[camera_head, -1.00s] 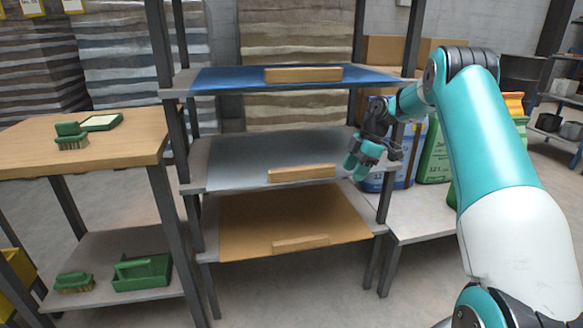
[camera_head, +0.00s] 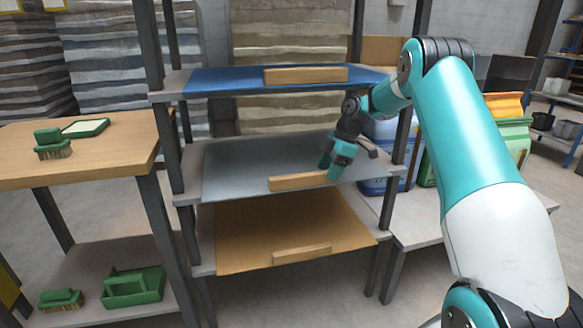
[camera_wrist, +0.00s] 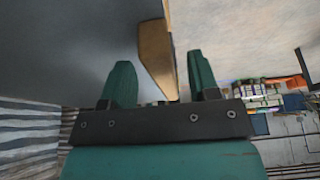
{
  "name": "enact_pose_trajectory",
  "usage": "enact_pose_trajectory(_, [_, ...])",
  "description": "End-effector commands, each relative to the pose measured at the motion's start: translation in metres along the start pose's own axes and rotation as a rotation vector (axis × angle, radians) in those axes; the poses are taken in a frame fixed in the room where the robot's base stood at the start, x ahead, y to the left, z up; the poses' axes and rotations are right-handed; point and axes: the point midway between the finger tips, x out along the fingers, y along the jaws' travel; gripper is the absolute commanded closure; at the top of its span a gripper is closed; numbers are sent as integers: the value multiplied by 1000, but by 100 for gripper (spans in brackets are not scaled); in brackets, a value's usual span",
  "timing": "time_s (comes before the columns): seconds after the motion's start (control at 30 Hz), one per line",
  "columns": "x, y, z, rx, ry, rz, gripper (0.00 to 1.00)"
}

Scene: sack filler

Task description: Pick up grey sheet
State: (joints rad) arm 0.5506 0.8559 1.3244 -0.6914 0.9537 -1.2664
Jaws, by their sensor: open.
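The grey sheet (camera_head: 240,170) lies flat on the middle shelf of the rack. A wooden strip (camera_head: 297,181) runs along its front edge. My gripper (camera_head: 331,172) is at the right end of this strip, at the sheet's front edge. In the wrist view my gripper (camera_wrist: 163,85) is open, with the end of the wooden strip (camera_wrist: 157,55) between its two green fingers. A gap shows on the right finger's side; contact on either side cannot be told. The grey sheet (camera_wrist: 70,45) fills the upper left of that view.
A blue sheet (camera_head: 225,80) with a wooden strip lies on the shelf above, and a tan sheet (camera_head: 240,235) on the shelf below. A wooden table (camera_head: 90,150) with brushes stands at left. Blue and green containers stand on a low bench (camera_head: 415,222) at right.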

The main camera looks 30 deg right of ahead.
Motion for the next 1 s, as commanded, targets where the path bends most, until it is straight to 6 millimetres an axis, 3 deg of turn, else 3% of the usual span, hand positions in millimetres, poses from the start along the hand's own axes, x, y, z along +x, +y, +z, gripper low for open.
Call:
enact_pose_trajectory(0.37, [14,0,-32,-3,0,-1,45])
enact_pose_trajectory(0.6, [30,0,-69,-6,0,-2,45])
enact_pose_trajectory(0.7, [41,0,-66,-1,0,-2,45])
enact_pose_trajectory(0.9, [39,0,-66,-2,0,-1,45])
enact_pose_trajectory(1.0, [39,0,-66,-2,0,-1,68])
